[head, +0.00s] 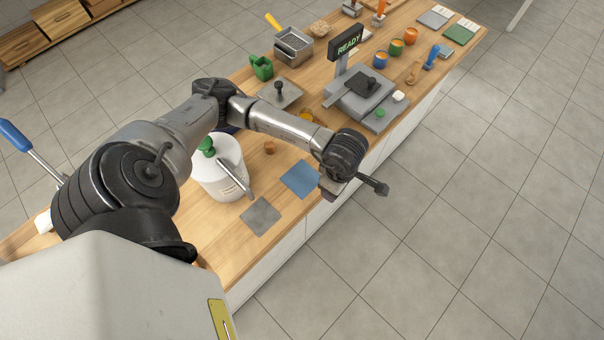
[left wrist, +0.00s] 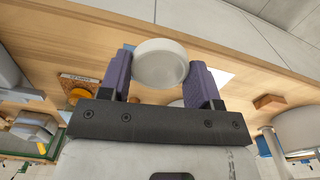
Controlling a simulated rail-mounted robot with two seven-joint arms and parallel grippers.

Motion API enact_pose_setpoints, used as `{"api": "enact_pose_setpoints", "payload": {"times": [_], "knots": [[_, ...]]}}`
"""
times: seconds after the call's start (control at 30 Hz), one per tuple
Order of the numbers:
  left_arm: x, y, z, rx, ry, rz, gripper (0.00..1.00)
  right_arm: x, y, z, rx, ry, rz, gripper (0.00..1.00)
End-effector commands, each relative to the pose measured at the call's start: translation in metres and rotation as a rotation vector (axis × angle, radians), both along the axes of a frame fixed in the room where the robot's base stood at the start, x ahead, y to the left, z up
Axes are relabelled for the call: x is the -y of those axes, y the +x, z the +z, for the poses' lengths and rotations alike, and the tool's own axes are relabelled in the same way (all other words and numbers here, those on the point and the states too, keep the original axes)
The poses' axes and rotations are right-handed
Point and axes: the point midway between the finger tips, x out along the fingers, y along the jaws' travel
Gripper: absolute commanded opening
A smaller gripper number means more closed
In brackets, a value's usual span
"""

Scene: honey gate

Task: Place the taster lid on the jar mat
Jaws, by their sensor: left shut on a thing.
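My left gripper (head: 329,186) is over the counter's front edge, beside the right end of a blue mat (head: 300,179). In the left wrist view the left gripper (left wrist: 160,75) is shut on a round white lid (left wrist: 162,61), held between its two purple fingers. The lid is hidden in the head view. A grey mat (head: 260,216) lies left of the blue mat, near the front edge. Both mats look bare. I cannot tell from their look which one is the jar mat. My right gripper is not in view.
A large white pot (head: 220,178) with a green knob stands behind the grey mat. A small brown block (head: 270,147) lies behind the blue mat. A scale (head: 358,98) with a READY sign (head: 346,40) and several coloured jars stand further right.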

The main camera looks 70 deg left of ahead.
Motion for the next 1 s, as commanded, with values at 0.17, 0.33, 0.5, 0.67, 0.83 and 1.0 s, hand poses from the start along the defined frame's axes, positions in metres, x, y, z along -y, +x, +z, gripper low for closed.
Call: {"api": "enact_pose_setpoints", "payload": {"times": [0.17,0.33,0.5,0.67,0.83,1.0], "knots": [[-0.002,-0.001,0.0,0.0,0.0,-0.331,0.29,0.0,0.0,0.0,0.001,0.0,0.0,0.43],[-0.003,-0.001,0.0,0.0,0.0,-0.594,0.29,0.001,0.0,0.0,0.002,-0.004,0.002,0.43],[-0.003,-0.001,0.0,0.0,0.0,-0.776,0.29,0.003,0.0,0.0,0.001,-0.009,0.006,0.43],[-0.004,-0.002,-0.001,-0.001,0.0,-0.869,0.29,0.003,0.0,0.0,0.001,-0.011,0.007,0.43],[-0.022,-0.009,-0.012,-0.006,0.002,-0.898,0.29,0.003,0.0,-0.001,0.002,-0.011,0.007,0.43],[-0.056,-0.023,-0.034,-0.009,0.002,-0.899,0.29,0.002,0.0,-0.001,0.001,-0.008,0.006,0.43]]}}
